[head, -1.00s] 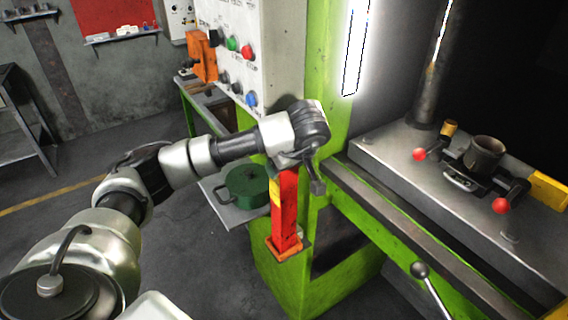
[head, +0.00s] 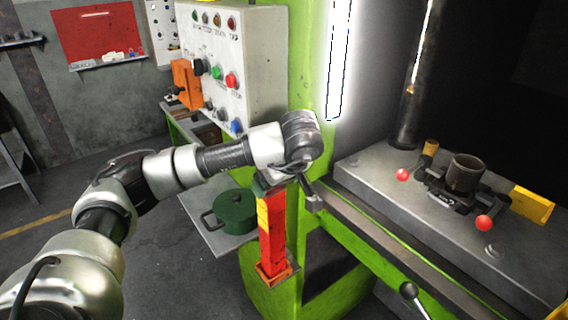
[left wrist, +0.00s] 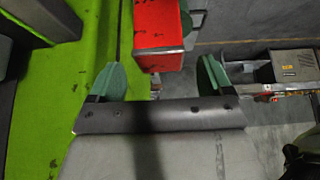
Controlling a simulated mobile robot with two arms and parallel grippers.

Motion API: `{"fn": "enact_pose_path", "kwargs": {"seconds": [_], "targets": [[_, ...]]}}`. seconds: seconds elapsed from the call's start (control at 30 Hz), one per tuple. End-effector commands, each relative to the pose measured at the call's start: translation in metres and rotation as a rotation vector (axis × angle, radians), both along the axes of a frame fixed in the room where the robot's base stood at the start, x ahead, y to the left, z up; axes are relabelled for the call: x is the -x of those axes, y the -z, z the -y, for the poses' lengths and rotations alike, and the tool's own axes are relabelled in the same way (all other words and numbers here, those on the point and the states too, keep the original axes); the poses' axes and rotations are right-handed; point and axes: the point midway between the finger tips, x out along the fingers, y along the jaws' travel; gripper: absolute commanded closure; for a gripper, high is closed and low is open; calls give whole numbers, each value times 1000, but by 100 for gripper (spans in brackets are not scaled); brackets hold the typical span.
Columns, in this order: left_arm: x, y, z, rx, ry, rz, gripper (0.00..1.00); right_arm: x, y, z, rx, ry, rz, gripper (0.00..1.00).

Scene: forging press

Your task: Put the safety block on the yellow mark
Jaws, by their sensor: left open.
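The safety block (head: 272,235) is a red upright post with a yellow patch, its lower end in an orange foot or holder at the green press's front left corner. My left gripper (head: 287,184) is at the block's top end, which it partly hides. In the left wrist view, the open green-padded fingers (left wrist: 160,78) stand apart with the red block (left wrist: 160,28) ahead, between their lines; no grip shows. A yellow piece (head: 532,204) lies on the right of the press bed; I cannot tell whether it is the yellow mark. My right gripper is out of view.
The press bed (head: 375,172) holds a dark cup-shaped die (head: 465,172) and red-knobbed handles. A control box (head: 250,60) stands behind my left arm. A green pot (head: 235,212) sits on a low shelf left of the block. A ball-ended lever (head: 409,290) is at front.

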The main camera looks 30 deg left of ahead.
Motion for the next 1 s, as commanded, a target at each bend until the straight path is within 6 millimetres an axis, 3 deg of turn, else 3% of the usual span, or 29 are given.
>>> {"fn": "enact_pose_path", "kwargs": {"seconds": [0.2, 0.5, 1.0], "targets": [[6, -33, 15, -2, 2, 5, 19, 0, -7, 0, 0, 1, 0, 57], [12, -62, 31, 0, 1, 3, 19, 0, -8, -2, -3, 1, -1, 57], [14, -68, 34, 0, 0, -1, 19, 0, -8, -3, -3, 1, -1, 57]]}}
